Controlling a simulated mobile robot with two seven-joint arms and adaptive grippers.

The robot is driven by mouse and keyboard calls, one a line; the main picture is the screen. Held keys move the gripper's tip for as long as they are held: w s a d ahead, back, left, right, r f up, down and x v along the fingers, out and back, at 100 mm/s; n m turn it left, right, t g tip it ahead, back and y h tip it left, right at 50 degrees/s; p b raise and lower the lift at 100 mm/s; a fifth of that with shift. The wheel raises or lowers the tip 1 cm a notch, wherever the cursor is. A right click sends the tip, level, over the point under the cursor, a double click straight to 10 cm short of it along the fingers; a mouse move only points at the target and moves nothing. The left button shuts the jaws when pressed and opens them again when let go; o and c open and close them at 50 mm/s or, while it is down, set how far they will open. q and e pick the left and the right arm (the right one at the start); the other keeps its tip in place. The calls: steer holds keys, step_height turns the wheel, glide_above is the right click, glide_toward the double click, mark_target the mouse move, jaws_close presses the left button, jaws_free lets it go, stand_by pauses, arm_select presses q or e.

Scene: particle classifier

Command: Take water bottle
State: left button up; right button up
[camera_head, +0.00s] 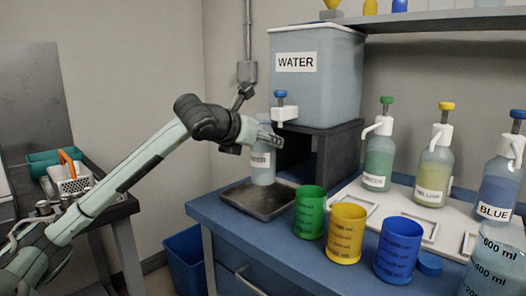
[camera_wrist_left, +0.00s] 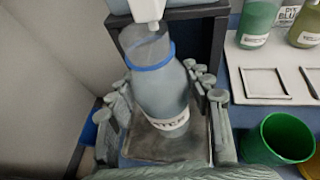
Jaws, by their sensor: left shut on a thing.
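The water bottle (camera_head: 262,168) is clear with a white label and stands upright over the dark tray (camera_head: 262,208) below the water tank's spout. My left gripper (camera_head: 262,138) is shut on the bottle's upper part, partly covering it. In the left wrist view the bottle (camera_wrist_left: 160,92) has a blue ring near its top and sits between the fingers, under the white spout (camera_wrist_left: 147,10). Whether its base touches the tray is hard to tell. My right gripper is not in view.
The water tank (camera_head: 316,85) stands behind on a dark stand. Green (camera_head: 310,212), yellow (camera_head: 345,233) and blue (camera_head: 398,250) cups stand right of the tray. Several pump bottles, including a green one (camera_head: 379,160), stand on a white board. A blue bin (camera_head: 186,262) is below left.

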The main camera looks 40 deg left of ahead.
mark_target(262, 121)
arm_select(q)
step_height(262, 121, up, 4)
steer(key=shift+r+p, duration=0.2)
steer(key=shift+p, duration=0.15)
steer(key=shift+r+p, duration=0.35)
steer(key=shift+r, duration=1.95)
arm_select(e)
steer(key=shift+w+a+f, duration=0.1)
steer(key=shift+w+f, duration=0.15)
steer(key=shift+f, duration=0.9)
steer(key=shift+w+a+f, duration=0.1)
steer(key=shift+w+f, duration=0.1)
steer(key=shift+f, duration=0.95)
